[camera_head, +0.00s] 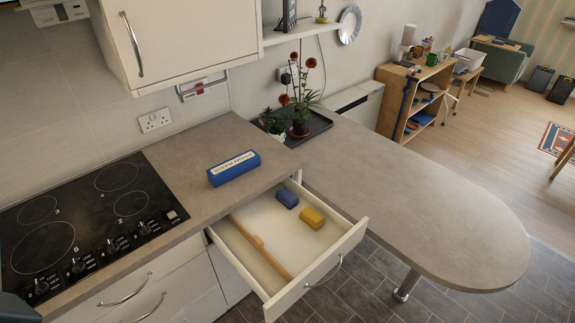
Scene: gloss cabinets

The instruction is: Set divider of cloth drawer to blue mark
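The drawer (345,243) below the counter is pulled open. A light wooden divider (272,260) runs lengthwise inside it, nearer the left wall, with a small raised tab (258,241) near its middle. A folded blue cloth-like piece (286,198) and a folded yellow one (312,218) lie to the right of the divider. I cannot make out a blue mark on the drawer. Neither gripper shows in the head view.
A blue box with a white label (233,168) stands on the counter behind the drawer. A black hob (85,225) is at the left. A rounded worktop (420,200) extends right. Potted plants (298,122) stand on a dark tray. An upper cabinet (180,40) hangs above.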

